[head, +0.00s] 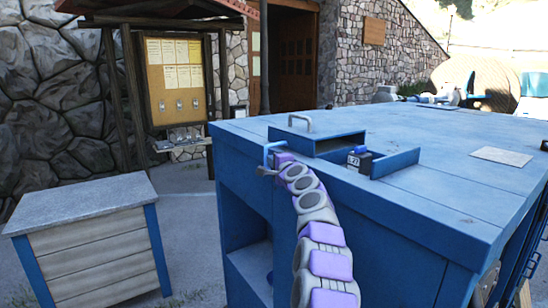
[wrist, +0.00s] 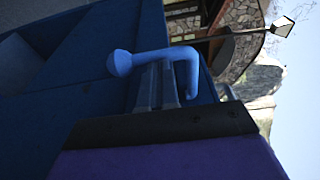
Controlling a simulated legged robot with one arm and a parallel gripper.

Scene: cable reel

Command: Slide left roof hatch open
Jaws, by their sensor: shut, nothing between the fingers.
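The blue cabinet's roof (head: 420,140) has a raised hatch panel (head: 320,142) near its left edge, with a silver handle (head: 300,118) on it. A recess to its right holds a small box labelled L27 (head: 360,160). My gripper (head: 268,168) is at the roof's left front edge, beside a small blue bent handle (head: 272,147). In the wrist view, the bent handle (wrist: 150,58) with a ball end crosses at the tips of my gripper (wrist: 165,72). The fingers are shut with nothing between them. I cannot tell whether they touch the handle.
A low wooden crate with a grey top (head: 85,200) stands to the left, apart from the cabinet. A notice board (head: 175,80) and a stone wall (head: 50,80) stand behind. A flat grey plate (head: 500,156) lies on the right roof. The cabinet's front has an open compartment (head: 250,255).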

